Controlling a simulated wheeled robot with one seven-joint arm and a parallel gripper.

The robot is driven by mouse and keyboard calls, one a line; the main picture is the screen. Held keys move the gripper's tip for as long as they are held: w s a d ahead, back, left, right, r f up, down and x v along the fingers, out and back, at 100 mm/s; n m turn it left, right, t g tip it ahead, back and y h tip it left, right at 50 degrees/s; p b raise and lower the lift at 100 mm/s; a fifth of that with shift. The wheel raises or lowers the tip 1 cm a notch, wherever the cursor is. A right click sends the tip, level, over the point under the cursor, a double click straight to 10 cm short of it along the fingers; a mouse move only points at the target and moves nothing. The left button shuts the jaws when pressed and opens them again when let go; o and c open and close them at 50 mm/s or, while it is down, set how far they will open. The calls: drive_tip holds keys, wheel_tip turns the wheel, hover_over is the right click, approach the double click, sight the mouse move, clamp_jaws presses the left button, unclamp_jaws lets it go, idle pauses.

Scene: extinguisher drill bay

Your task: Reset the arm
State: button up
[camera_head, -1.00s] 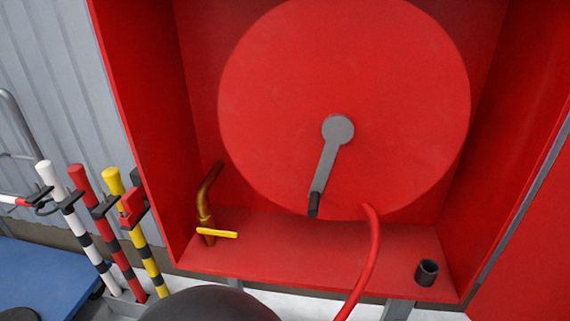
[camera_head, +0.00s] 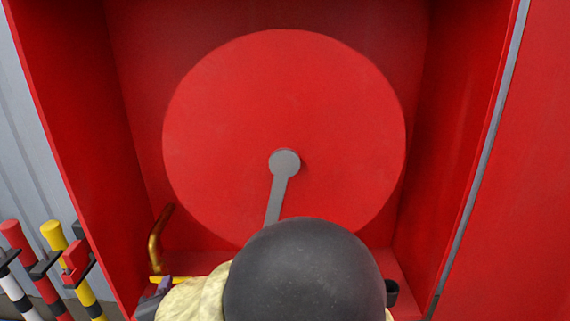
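My arm rises at the bottom of the head view as a large black rounded joint, with a cream-coloured section to its left. A small dark grey part shows at the left end of the cream section; I cannot make out what it is. I see no gripper fingers. The big red hose reel (camera_head: 340,110) stands in the red cabinet (camera_head: 62,130) in front of me. Its grey crank (camera_head: 284,165) points down, and its lower end is hidden behind the black joint. The red hose cannot be seen behind my arm.
A brass pipe (camera_head: 156,240) with a yellow lever (camera_head: 157,279) stands at the cabinet's lower left. A black cup (camera_head: 391,292) shows partly at lower right. Red-black (camera_head: 28,255) and yellow-black (camera_head: 62,250) striped poles stand outside at left.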

drive_tip(key=w+d+f+n+g, duration=0.1)
drive_tip(key=w+d+f+n, duration=0.1)
drive_tip(key=d, duration=0.3)
drive_tip(key=w+d+f+n+g, duration=0.2)
drive_tip(key=w+d, duration=0.2)
drive_tip(key=d, duration=0.2)
drive_tip(key=w+d+f+n+g, duration=0.2)
drive_tip(key=d+n, duration=0.1)
drive_tip(key=d, duration=0.3)
drive_tip(key=shift+w+d+h, duration=0.25)
drive_tip(key=shift+w+h, duration=0.15)
drive_tip(key=s+d+f+n+g+h, duration=0.25)
drive_tip(key=s+d, duration=0.25)
drive_tip(key=d, duration=0.5)
drive_tip(key=s+d+f+n+g+h, duration=0.15)
drive_tip(key=s+d+g, duration=0.3)
drive_tip(key=d, duration=0.65)
drive_tip(key=w+p+v, duration=0.2)
drive_tip(key=p+v, duration=1)
drive_tip(key=w+r+p+v, duration=0.1)
drive_tip(key=w+p+v, duration=0.2)
drive_tip(key=p+v, duration=0.9)
drive_tip(key=w+d+p+v, duration=0.1)
drive_tip(key=w+p+v, duration=0.1)
drive_tip(key=p+v, duration=1)
drive_tip(key=shift+a+r+n+p, duration=0.3)
drive_tip(key=shift+a+r+p, duration=0.1)
drive_tip(key=shift+p, duration=0.3)
